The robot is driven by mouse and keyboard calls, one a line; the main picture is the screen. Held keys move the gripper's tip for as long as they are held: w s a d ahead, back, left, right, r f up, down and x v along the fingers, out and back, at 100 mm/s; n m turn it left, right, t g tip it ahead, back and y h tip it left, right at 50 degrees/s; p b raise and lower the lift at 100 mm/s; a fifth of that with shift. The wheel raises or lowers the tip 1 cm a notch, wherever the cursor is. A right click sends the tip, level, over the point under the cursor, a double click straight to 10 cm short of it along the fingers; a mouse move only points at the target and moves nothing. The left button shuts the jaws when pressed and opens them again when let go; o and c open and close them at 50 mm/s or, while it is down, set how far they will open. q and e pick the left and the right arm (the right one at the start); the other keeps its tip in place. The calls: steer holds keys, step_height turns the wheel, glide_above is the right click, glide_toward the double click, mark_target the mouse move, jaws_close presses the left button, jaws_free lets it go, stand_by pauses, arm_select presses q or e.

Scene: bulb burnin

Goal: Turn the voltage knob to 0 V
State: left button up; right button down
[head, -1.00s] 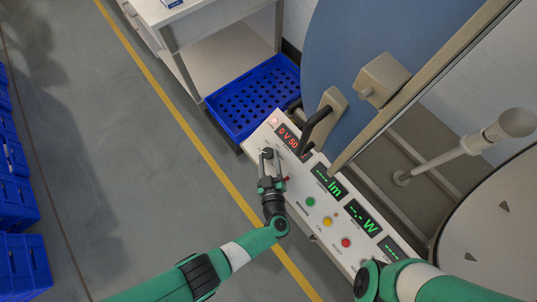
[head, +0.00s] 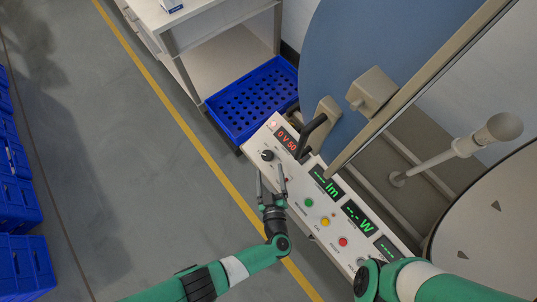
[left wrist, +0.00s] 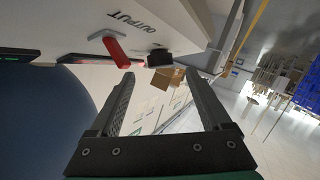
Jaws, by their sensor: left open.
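The black voltage knob (head: 267,155) sits on the sloped white control panel (head: 257,139), below a red display (head: 287,139) that seems to read "0 V 50". My left gripper (head: 270,176) is open and empty, just below the knob in the head view and apart from it. In the left wrist view the dark knob (left wrist: 160,57) shows beyond the open fingers (left wrist: 165,95), beside a red lever (left wrist: 117,52) and the label "OUTPUT". The knob's pointer is too small to read. My right arm enters at lower right; its gripper is not visible.
Green (head: 309,202), yellow (head: 325,222) and red (head: 343,241) buttons line the panel, with green displays (head: 327,182) above them. A black handle (head: 311,134) stands behind the red display. A blue crate (head: 254,99) lies beyond the panel.

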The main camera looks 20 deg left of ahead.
arm_select(q)
steer(key=p+v, duration=0.1)
steer(key=v, duration=0.5)
steer(key=shift+s, duration=0.3)
arm_select(e)
step_height(320, 180, up, 2)
steer(key=shift+r, duration=0.15)
arm_select(q)
steer(key=shift+d+r, duration=0.1)
